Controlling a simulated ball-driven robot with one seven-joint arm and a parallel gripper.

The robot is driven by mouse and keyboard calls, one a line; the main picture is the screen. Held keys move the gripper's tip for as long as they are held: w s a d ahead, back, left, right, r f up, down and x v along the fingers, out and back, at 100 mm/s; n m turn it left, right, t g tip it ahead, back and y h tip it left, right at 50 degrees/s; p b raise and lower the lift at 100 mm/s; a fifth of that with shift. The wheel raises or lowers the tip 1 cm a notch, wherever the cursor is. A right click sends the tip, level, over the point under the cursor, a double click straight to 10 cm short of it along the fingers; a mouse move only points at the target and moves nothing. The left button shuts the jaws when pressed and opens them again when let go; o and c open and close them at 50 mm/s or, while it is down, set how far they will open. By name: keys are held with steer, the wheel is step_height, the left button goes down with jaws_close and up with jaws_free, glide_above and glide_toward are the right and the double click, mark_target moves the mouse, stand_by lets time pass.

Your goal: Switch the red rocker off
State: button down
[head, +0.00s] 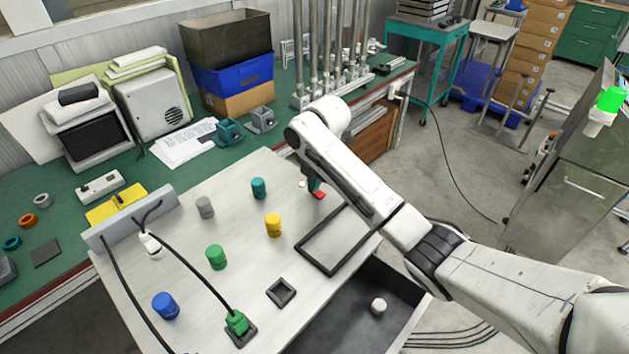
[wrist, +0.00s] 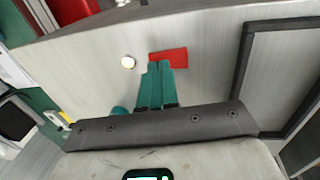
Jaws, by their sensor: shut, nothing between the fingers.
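The red rocker (head: 320,195) lies on the far part of the pale board (head: 185,240), beside my gripper. It shows in the wrist view as a flat red rectangle (wrist: 176,56). My gripper (head: 315,190) points down at it with teal fingers shut together and empty. In the wrist view the fingertips (wrist: 158,66) overlap the rocker's near edge; I cannot tell whether they touch it. A small round pale lamp (wrist: 127,62) sits left of the rocker and looks bright. The rocker's tilt is not clear.
A dark rectangular frame (head: 303,258) lies right of the rocker. Yellow (head: 273,226), teal (head: 258,188), grey (head: 205,207), green (head: 216,257) and blue (head: 165,306) cylinders stand on the board. Black cables cross its left side. An open drawer (head: 345,315) is below.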

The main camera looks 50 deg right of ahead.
steer(key=shift+w+f, duration=0.1)
steer(key=shift+f, duration=0.2)
steer(key=shift+r, duration=0.1)
steer(key=shift+s+p, duration=0.75)
steer(key=shift+s, duration=0.15)
